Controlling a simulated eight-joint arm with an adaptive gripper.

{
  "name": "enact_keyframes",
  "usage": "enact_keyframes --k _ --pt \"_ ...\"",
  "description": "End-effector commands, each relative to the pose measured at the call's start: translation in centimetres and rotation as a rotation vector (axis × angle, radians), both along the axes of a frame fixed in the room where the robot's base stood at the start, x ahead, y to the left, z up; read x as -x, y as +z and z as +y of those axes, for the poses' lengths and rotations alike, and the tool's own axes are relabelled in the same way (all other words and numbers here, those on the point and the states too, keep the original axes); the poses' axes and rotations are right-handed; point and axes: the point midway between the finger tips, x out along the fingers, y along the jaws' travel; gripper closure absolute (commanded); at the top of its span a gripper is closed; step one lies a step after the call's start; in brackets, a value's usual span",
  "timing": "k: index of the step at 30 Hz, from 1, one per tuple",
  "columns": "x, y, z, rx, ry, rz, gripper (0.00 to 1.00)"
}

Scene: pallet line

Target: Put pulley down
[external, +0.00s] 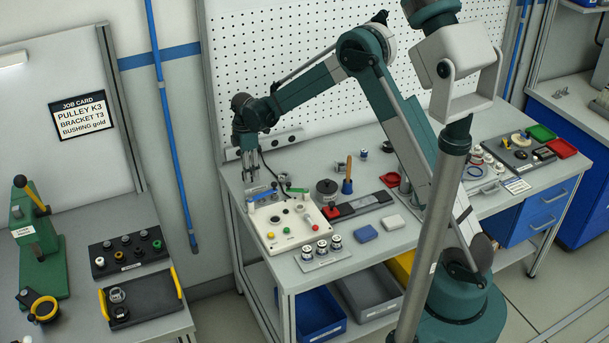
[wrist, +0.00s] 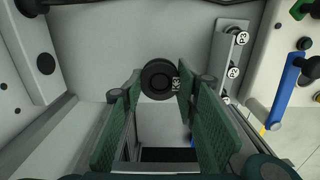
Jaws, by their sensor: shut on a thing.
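My gripper (external: 251,172) is above the left end of the middle bench, beside the white panel with coloured buttons (external: 272,236). In the wrist view its green-padded fingers (wrist: 158,92) are shut on a dark round pulley (wrist: 157,78). The pulley has a pale K3 label on its right side and sits at the fingertips. In the external view the pulley is too small to make out between the fingers. The job card (external: 83,113) on the wall reads PULLEY K3, BRACKET T3, BUSHING gold.
On the left bench, a black tray with yellow handles (external: 157,290) holds small parts. A black rack (external: 130,265) with several knobs lies behind it, and a green press (external: 38,250) stands left.

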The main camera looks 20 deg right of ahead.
Motion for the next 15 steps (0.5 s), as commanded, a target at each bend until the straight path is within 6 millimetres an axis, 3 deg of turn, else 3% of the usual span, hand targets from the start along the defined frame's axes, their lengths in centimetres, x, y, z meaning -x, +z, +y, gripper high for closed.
enact_keyframes --k 15 --pt "0.0 -3.7 0.0 0.000 0.000 0.000 0.83"
